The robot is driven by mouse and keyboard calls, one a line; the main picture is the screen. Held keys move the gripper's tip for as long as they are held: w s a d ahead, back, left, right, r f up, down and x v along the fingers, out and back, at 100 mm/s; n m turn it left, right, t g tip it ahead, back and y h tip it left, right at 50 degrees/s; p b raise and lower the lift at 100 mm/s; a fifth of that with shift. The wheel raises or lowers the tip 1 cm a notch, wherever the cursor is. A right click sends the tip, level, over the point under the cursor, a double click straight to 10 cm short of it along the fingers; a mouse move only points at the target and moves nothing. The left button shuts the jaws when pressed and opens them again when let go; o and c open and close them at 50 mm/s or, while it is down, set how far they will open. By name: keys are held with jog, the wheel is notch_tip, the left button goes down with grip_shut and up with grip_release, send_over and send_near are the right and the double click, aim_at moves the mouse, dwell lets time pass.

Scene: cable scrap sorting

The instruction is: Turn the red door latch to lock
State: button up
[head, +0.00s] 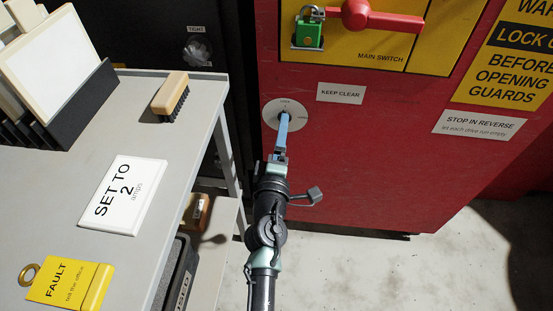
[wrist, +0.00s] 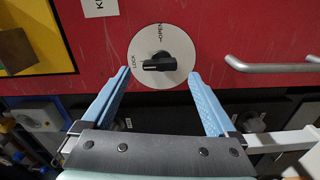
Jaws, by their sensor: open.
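The latch in the red door (head: 350,165) is a round pale plate (head: 271,112) with a black knob (wrist: 160,65) at its centre. In the wrist view the plate (wrist: 178,48) carries the words LOCK on the left and OPEN at the top. The knob lies roughly level there, with a pale mark near its left end, on the LOCK side. My gripper (head: 283,120) is in front of the plate. In the wrist view my gripper (wrist: 158,73) is open, its blue fingers left and right of the knob, apart from it. In the head view the fingers hide the knob.
A grey bench (head: 105,110) with a brush (head: 170,96) and signs stands on the left. A red switch handle (head: 370,17) with a green padlock (head: 308,34) is above the latch. A metal bar handle (wrist: 270,67) is right of the plate in the wrist view.

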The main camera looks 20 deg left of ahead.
jog(key=p+v, duration=0.1)
jog(key=v, duration=0.8)
jog(key=shift+p, duration=0.4)
jog(key=shift+s+r, duration=0.1)
jog(key=w+d+r+m+t+h, duration=0.15)
jog(key=d+r+m, duration=0.25)
jog(key=r, duration=0.7)
jog(key=w+d+r+m+t+h, duration=0.1)
jog(key=d+r+m+t+h, duration=0.2)
jog(key=r, duration=0.8)
jog(key=w+d+r+m+t+h, duration=0.15)
jog(key=d+r+m, duration=0.4)
jog(key=r, duration=0.55)
jog(key=s+d+r+m+t, duration=0.15)
jog(key=s+r, duration=0.25)
jog(key=r, duration=0.4)
jog(key=s+d+r+m+t+y+p, duration=0.1)
jog(key=s+r+m, duration=0.2)
jog(key=s+r, duration=0.3)
jog(key=s+d+r+m+t, duration=0.1)
jog(key=s+r+m+t, duration=0.15)
jog(key=r, duration=0.65)
notch_tip(320, 180, up, 31)
jog(key=g+p, duration=0.1)
jog(key=p, duration=3)
jog(key=shift+a+p, duration=0.25)
jog(key=shift+p, duration=0.1)
jog(key=shift+s+f, duration=0.1)
